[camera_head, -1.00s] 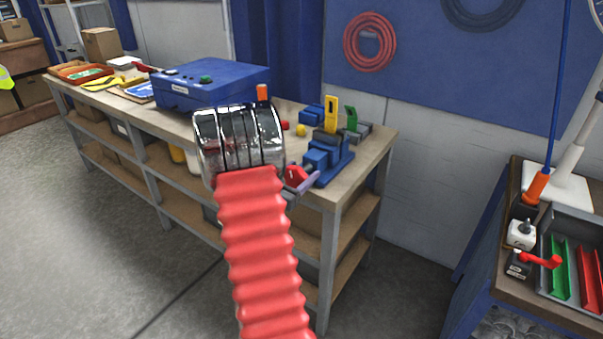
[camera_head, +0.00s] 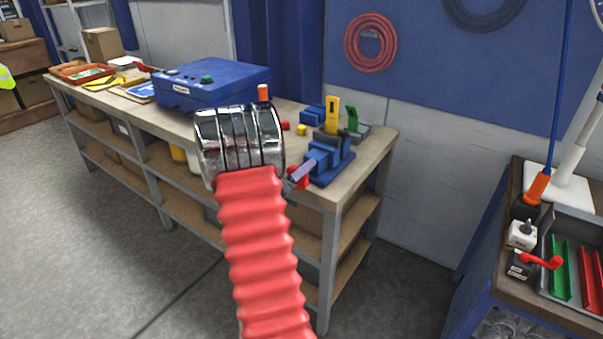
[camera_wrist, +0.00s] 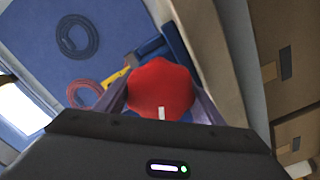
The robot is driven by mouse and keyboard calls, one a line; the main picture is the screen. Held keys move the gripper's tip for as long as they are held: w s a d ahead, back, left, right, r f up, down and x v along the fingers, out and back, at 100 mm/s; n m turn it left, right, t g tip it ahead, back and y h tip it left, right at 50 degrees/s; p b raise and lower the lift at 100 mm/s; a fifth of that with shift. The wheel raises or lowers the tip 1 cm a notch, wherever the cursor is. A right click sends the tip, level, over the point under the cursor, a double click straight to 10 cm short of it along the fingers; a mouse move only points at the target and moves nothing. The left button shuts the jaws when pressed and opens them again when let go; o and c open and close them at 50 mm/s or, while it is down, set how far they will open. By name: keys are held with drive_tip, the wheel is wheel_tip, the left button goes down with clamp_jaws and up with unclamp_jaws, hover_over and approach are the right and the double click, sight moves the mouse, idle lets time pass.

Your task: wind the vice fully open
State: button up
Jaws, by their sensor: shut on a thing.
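The blue vice (camera_head: 328,160) stands on the right end of the workbench, with a yellow piece (camera_head: 332,115) and a green piece (camera_head: 352,118) standing at it. Its red knob (camera_head: 301,181) is at the near side, partly hidden by my gripper (camera_head: 298,177). In the wrist view the red knob (camera_wrist: 161,88) sits between the two fingers of my gripper (camera_wrist: 161,104), which is shut on it. The blue vice body (camera_wrist: 176,42) shows behind the knob. My arm hides much of the near side in the head view.
A blue box (camera_head: 215,86) stands on the workbench (camera_head: 376,145), left of the vice. Small red and yellow blocks lie between them. A second bench (camera_head: 511,235) at right holds a tray with green and red dividers. The floor between the benches is clear.

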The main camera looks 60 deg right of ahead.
drive_tip(key=shift+f+n, duration=0.2)
drive_tip(key=shift+n, duration=0.9)
drive_tip(key=shift+f+n, duration=0.15)
drive_tip(key=shift+n, duration=0.95)
drive_tip(key=o, duration=1.1)
drive_tip(key=shift+r, duration=0.1)
drive_tip(key=shift+c, duration=0.2)
drive_tip(key=shift+a, duration=0.1)
drive_tip(key=w+a, duration=0.1)
drive_tip(key=a, duration=0.6)
drive_tip(key=shift+w+a, duration=0.15)
drive_tip(key=shift+a, duration=0.25)
drive_tip(key=shift+r, duration=0.15)
